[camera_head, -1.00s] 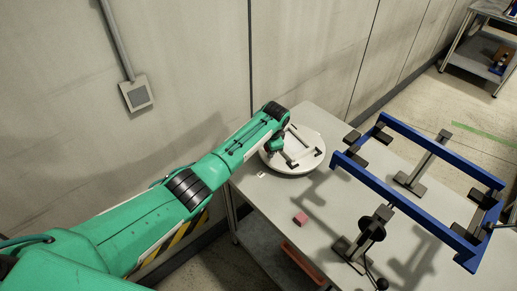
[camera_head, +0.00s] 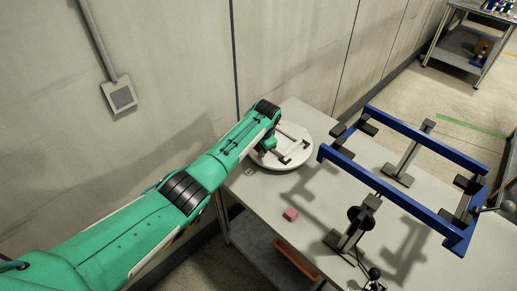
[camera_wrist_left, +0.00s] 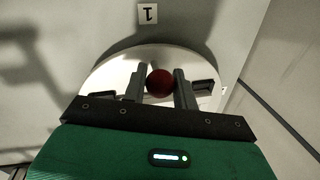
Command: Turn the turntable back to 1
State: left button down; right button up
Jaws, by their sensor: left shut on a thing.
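The turntable (camera_head: 296,160) is a round white disc with dark fittings on the far left part of the grey table. In the left wrist view the disc (camera_wrist_left: 112,70) fills the middle. My left gripper (camera_head: 266,147) is over the disc's left side. Its two dark fingers (camera_wrist_left: 160,86) are shut around a dark red round knob (camera_wrist_left: 159,83). A white label with a black 1 (camera_wrist_left: 148,14) lies on the table just outside the disc. It is small in the head view (camera_head: 250,172). My right gripper is not in view.
A blue frame (camera_head: 408,201) on dark stands takes up the right part of the table (camera_head: 318,221). The wall (camera_head: 190,60) is close behind and left of the table.

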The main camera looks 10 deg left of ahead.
pick_arm(q)
jog(key=shift+s+f, duration=0.1)
jog(key=c, duration=1.1)
grip_release()
jog(key=shift+d, duration=0.1)
jog(key=shift+c, duration=0.2)
jog(key=shift+r, duration=0.2)
notch_tip(320, 180, up, 13)
jog(key=s+d+b, duration=0.1)
jog(key=s+b, duration=0.1)
jog(key=shift+d+r+b, duration=0.15)
jog(key=shift+d+b, duration=0.25)
